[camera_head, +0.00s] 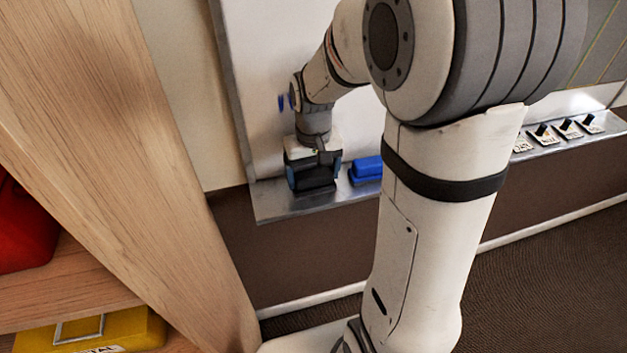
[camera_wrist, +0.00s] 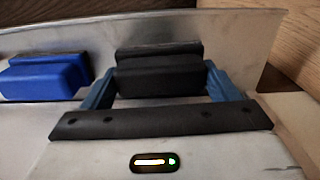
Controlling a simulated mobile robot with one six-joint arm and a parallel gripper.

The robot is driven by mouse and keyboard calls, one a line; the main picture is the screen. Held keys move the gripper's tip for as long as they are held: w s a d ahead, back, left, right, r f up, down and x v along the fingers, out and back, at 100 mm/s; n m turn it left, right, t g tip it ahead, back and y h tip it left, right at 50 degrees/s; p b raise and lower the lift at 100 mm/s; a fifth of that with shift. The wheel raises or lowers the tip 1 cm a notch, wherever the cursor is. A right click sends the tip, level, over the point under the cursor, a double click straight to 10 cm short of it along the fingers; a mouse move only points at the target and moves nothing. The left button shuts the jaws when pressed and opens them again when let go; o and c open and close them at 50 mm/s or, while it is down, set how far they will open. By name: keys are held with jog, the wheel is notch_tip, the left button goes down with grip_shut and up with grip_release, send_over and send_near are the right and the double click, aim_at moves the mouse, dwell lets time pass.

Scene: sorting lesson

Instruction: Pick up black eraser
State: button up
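The black eraser (camera_wrist: 160,72) lies on the metal tray, in the middle of the wrist view. My gripper (camera_wrist: 161,66) has its two blue fingers at the eraser's left and right ends. The fingertips are touching the ends or very close to them; I cannot tell which, nor whether they grip it. In the head view my gripper (camera_head: 314,177) points down at the tray, near its left end. The eraser is hard to tell from the dark gripper there.
A blue eraser (camera_wrist: 45,75) lies left of the black one in the wrist view; it also shows in the head view (camera_head: 366,168). The metal tray (camera_head: 285,208) runs below a whiteboard (camera_head: 262,60). Several small labelled items (camera_head: 568,130) sit farther right. A wooden shelf (camera_head: 120,140) stands at left.

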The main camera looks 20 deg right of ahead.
jog(key=c, duration=0.4)
jog(key=shift+r, duration=0.1)
jog(key=shift+c, duration=0.2)
